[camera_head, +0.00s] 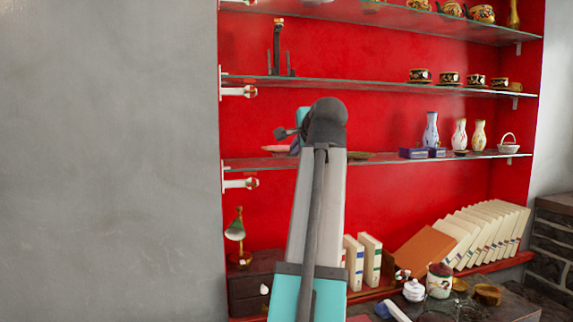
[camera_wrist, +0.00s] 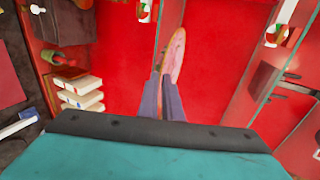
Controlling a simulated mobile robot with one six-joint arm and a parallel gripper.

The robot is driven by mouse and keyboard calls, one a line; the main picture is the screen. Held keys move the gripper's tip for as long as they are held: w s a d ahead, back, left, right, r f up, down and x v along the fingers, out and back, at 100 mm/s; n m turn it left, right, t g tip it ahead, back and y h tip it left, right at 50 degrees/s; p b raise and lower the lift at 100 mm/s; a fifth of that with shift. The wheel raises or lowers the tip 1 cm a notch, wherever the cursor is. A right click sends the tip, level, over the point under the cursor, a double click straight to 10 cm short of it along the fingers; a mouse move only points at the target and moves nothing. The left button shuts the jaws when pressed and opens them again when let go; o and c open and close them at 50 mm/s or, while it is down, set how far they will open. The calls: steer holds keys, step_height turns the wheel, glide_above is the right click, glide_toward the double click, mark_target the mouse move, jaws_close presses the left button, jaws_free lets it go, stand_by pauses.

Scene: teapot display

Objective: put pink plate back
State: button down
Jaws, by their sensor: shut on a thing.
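The pink plate (camera_wrist: 176,55) is seen nearly edge-on in the wrist view, between the fingers of my gripper (camera_wrist: 163,92), which is shut on its near edge. In the head view the plate (camera_head: 275,150) shows as a thin pink sliver at the left end of the lower glass shelf (camera_head: 400,158), level with its surface. I cannot tell whether it touches the glass. My gripper (camera_head: 296,135) is mostly hidden behind my arm there.
A dark stand (camera_head: 277,50) stands on the glass shelf above. Right along the lower shelf are a dish (camera_head: 358,155), blue boxes (camera_head: 421,153), vases (camera_head: 459,134) and a small white basket (camera_head: 508,144). White brackets hold the left shelf ends. Books (camera_head: 370,259) stand below.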

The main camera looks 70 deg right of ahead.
steer(key=shift+w, duration=0.15)
steer(key=w+d+p, duration=0.1)
steer(key=d, duration=0.3)
steer(key=w+d+f+p, duration=0.1)
steer(key=d, duration=0.4)
steer(key=d+p, duration=0.1)
steer(key=d, duration=0.4)
steer(key=shift+w+d+f, duration=0.15)
steer(key=shift+w, duration=0.25)
steer(key=shift+d, duration=0.1)
steer(key=shift+w+d+f+p, duration=0.1)
steer(key=shift+d+f+p, duration=0.15)
steer(key=shift+f, duration=0.35)
steer(key=shift+d+f+p, duration=0.1)
steer(key=shift+f+p, duration=0.25)
steer(key=shift+f, duration=0.25)
steer(key=shift+w+d+f+p, duration=0.1)
steer(key=shift+d+f+p, duration=0.15)
steer(key=shift+f, duration=0.35)
steer(key=shift+s+f, duration=0.1)
